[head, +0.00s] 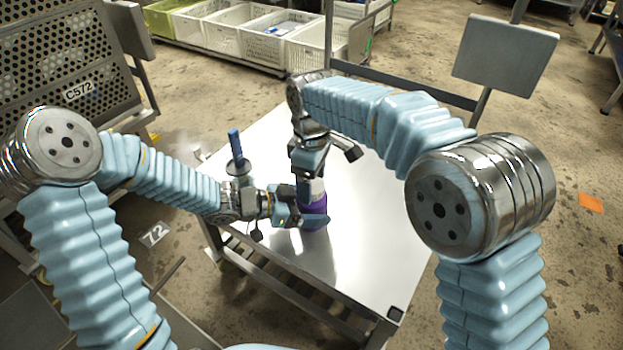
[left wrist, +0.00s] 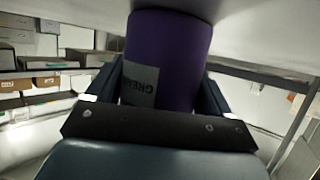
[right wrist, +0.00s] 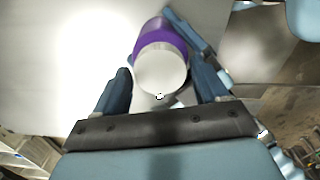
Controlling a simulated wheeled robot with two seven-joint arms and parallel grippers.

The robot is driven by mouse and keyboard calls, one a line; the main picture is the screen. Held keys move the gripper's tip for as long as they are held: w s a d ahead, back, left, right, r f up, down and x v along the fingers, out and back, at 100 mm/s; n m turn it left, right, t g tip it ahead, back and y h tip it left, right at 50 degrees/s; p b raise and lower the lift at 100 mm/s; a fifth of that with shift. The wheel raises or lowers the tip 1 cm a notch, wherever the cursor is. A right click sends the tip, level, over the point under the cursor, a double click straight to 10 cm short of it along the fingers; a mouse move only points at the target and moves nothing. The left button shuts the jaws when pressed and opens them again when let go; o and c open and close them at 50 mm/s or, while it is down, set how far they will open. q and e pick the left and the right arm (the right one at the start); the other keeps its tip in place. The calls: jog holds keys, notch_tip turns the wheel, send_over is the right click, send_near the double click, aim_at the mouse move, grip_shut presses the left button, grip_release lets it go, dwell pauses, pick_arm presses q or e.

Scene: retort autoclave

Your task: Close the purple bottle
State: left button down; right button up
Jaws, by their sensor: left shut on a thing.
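The purple bottle (head: 314,213) stands upright on the white table. My left gripper (head: 308,216) is shut on its body from the left. In the left wrist view the bottle (left wrist: 167,62) fills the space between the fingers, and a grey label shows upside down. In the right wrist view the bottle (right wrist: 163,42) has a white round top (right wrist: 161,72), which looks like a cap; I cannot tell how tightly it sits. My right gripper (right wrist: 163,88) points down from above. Its fingers are spread on either side of the white top, with a visible gap on the left.
The white table (head: 370,262) is clear to the right and front of the bottle. A blue upright object (head: 235,145) stands at its left edge. A grey panel on a post (head: 504,55) rises behind right. White crates (head: 270,35) stand at the back.

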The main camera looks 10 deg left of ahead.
jog(key=shift+o, duration=0.8)
jog(key=shift+r, duration=2.3)
jog(key=shift+c, duration=0.4)
notch_tip(320, 180, up, 3)
jog(key=shift+r+n, duration=0.2)
jog(key=shift+n, duration=0.8)
